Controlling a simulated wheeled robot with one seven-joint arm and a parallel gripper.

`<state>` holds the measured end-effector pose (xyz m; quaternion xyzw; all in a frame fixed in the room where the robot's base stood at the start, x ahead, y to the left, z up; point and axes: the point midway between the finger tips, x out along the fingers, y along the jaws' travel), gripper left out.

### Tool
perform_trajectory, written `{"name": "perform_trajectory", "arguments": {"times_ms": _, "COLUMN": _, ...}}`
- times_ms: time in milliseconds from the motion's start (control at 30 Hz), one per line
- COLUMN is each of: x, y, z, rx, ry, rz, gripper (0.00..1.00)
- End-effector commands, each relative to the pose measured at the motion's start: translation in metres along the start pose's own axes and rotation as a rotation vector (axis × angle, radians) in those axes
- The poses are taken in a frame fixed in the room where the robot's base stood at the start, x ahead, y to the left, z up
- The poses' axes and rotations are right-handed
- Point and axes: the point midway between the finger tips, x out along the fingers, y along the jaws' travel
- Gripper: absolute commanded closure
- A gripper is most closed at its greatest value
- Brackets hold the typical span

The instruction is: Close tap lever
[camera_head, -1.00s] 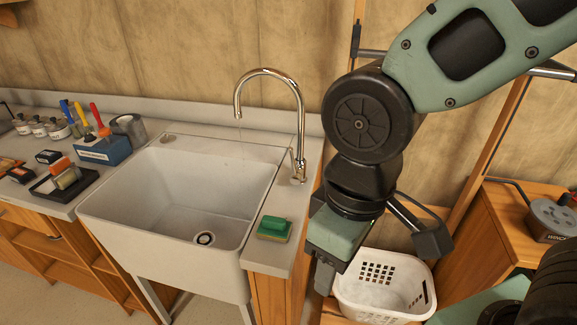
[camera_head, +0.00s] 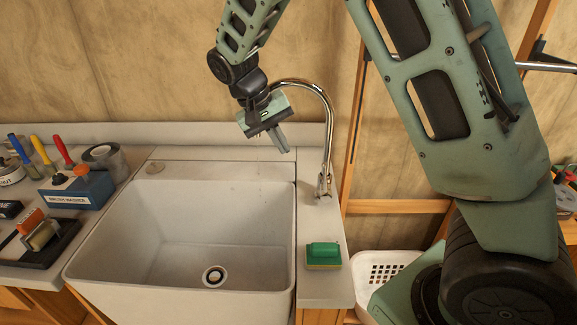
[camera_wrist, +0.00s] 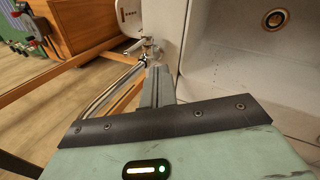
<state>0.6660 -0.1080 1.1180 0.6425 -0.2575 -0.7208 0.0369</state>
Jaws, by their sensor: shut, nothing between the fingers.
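The chrome tap has a tall arched spout (camera_head: 322,95) at the back right of the white sink. Its base and small lever (camera_head: 325,185) stand on the right-hand ledge; the lever's exact angle is too small to tell. In the wrist view the tap base with its lever (camera_wrist: 147,50) lies just beyond my fingertips, and the spout (camera_wrist: 105,95) runs along their left side. My gripper (camera_head: 282,140) is shut and empty, held above the back of the sink, left of the tap's upright. The spout's outlet is hidden behind my gripper.
The sink basin (camera_head: 200,235) is empty, with a drain (camera_head: 214,276). A green sponge (camera_head: 323,254) lies on the right ledge. A blue brush holder (camera_head: 75,190) and a tape roll (camera_head: 105,160) stand left. A white basket (camera_head: 380,268) sits at lower right.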

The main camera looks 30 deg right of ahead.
Motion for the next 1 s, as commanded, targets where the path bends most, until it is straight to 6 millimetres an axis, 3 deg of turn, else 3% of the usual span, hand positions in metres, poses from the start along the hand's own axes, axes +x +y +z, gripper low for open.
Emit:
{"name": "perform_trajectory", "arguments": {"times_ms": 267, "x": 0.028, "y": 0.004, "z": -0.002, "rx": 0.010, "ry": -0.004, "rz": 0.011, "gripper": 1.00}}
{"name": "perform_trajectory", "arguments": {"times_ms": 633, "x": 0.102, "y": 0.004, "z": -0.001, "rx": 0.008, "ry": -0.004, "rz": 0.010, "gripper": 1.00}}
{"name": "perform_trajectory", "arguments": {"times_ms": 800, "x": 0.106, "y": 0.029, "z": 0.000, "rx": 0.011, "ry": -0.001, "rz": 0.006, "gripper": 1.00}}
{"name": "perform_trajectory", "arguments": {"times_ms": 1000, "x": 0.111, "y": 0.040, "z": 0.001, "rx": 0.008, "ry": 0.000, "rz": 0.006, "gripper": 1.00}}
